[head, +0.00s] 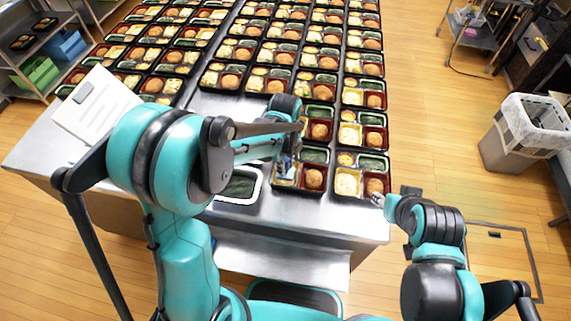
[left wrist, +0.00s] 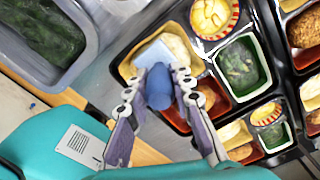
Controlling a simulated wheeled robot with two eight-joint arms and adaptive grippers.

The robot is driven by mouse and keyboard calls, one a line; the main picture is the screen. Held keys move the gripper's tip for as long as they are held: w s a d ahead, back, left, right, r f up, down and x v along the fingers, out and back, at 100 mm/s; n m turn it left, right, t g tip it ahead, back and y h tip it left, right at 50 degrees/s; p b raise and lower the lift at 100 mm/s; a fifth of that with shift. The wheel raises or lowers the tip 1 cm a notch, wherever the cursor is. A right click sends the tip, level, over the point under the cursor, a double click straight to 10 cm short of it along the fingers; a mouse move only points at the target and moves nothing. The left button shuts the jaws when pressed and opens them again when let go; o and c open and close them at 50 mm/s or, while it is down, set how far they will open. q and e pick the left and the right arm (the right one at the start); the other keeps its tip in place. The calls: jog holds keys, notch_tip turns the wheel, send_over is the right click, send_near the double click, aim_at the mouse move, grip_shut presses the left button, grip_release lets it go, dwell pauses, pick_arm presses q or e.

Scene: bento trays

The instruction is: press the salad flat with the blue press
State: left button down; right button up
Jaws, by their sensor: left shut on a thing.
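My left gripper (head: 286,164) is shut on the blue press (left wrist: 159,88), gripping its blue handle. The press's pale flat plate (left wrist: 153,56) sits over the salad (left wrist: 180,48) in one compartment of the near bento tray (left wrist: 122,62). It covers part of the salad; some pale yellow salad shows beside it. I cannot tell how hard the plate touches. In the head view, the gripper hides much of that compartment. My right gripper (head: 378,199) is low by the table's right edge, beside another tray; its fingers are too small to read.
A steel pan of dark greens (head: 240,185) stands left of the tray; it also shows in the left wrist view (left wrist: 42,32). Filled bento trays (head: 320,60) cover the table's far part. A white board (head: 97,104) lies at the left. The steel near edge (head: 300,212) is bare.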

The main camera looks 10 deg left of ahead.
pick_arm(q)
jog(key=shift+f, duration=0.1)
dwell(0.4)
jog(key=shift+r+p, duration=2.85)
jog(key=shift+r, duration=1.25)
jog(key=shift+f, duration=0.1)
